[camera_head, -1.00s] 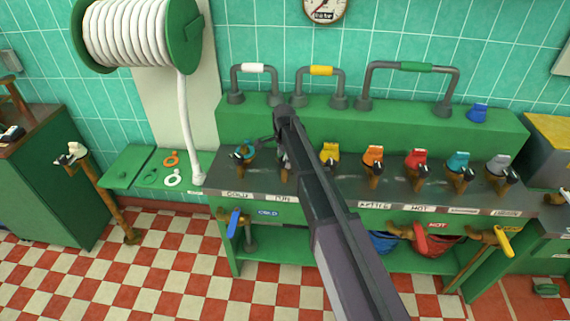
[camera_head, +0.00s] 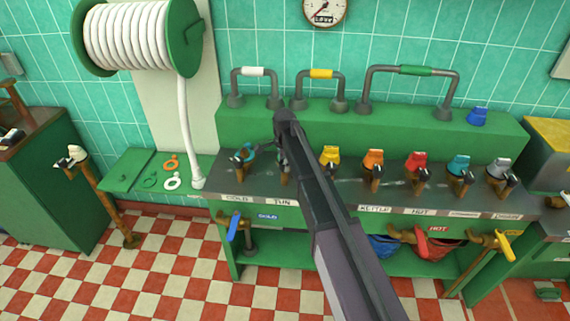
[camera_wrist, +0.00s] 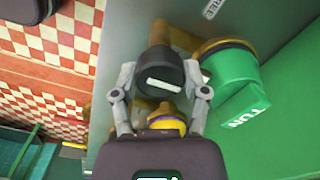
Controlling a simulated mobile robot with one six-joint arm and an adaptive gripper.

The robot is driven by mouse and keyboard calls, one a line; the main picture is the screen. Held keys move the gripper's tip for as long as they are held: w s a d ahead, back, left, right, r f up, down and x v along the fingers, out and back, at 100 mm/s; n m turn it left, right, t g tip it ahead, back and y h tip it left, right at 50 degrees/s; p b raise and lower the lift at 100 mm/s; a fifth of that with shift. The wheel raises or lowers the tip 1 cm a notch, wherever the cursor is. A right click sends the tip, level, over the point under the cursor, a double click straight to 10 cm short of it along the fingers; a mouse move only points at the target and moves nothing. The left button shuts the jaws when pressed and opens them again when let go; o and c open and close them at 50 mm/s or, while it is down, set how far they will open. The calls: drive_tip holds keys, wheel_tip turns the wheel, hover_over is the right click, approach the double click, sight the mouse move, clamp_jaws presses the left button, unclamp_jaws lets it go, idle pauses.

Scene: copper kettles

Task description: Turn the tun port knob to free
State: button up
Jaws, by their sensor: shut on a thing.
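The tun port knob (camera_wrist: 160,78) is black with a white bar on its face. In the wrist view it sits between the two grey fingers of my gripper (camera_wrist: 160,72), which is shut on it. The white bar lies nearly crosswise between the fingers, slightly tilted. A green cap (camera_wrist: 230,90) marked TUN is just to its right. A FREE label (camera_wrist: 214,8) is on the grey surface at the upper right. In the head view my arm hides most of the tun port, above the TUN label (camera_head: 283,202).
Pipe handles (camera_head: 320,74) rise behind. Brass taps with coloured levers (camera_head: 232,228) stick out in front.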

drive_tip(key=shift+n, duration=0.4)
drive_tip(key=n, duration=0.9)
drive_tip(key=shift+s, duration=0.1)
idle(0.4)
drive_tip(key=o, duration=1.1)
drive_tip(key=shift+o, duration=0.2)
